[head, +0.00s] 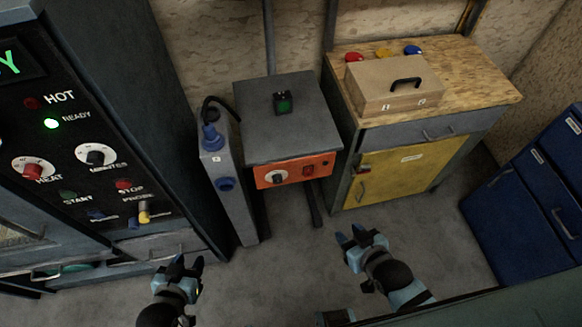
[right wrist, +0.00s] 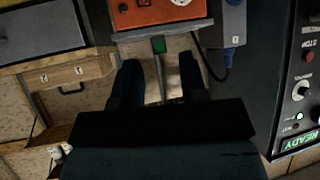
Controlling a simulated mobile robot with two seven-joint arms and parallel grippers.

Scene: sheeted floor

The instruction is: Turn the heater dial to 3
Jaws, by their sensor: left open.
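An orange panel (head: 296,172) on the front of a grey-topped unit carries a dial (head: 278,178) on a white plate and a dark switch. The dial's white plate is cut by the top edge of the right wrist view (right wrist: 182,2). Its markings are too small to read. Another dial, labelled HEAT (head: 33,167), is on the dark cabinet at left. My left gripper (head: 186,264) is open and empty, low in front of the cabinet. My right gripper (head: 352,236) is open and empty, below and right of the orange panel; its fingers are apart in the wrist view (right wrist: 160,85).
A grey post (head: 226,190) with blue sockets and a plugged cable stands left of the unit. A wooden bench (head: 470,80) with a closed box (head: 370,85) and yellow door (head: 405,165) is at right. Blue drawers (head: 530,210) stand far right. The floor (head: 270,270) between is clear.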

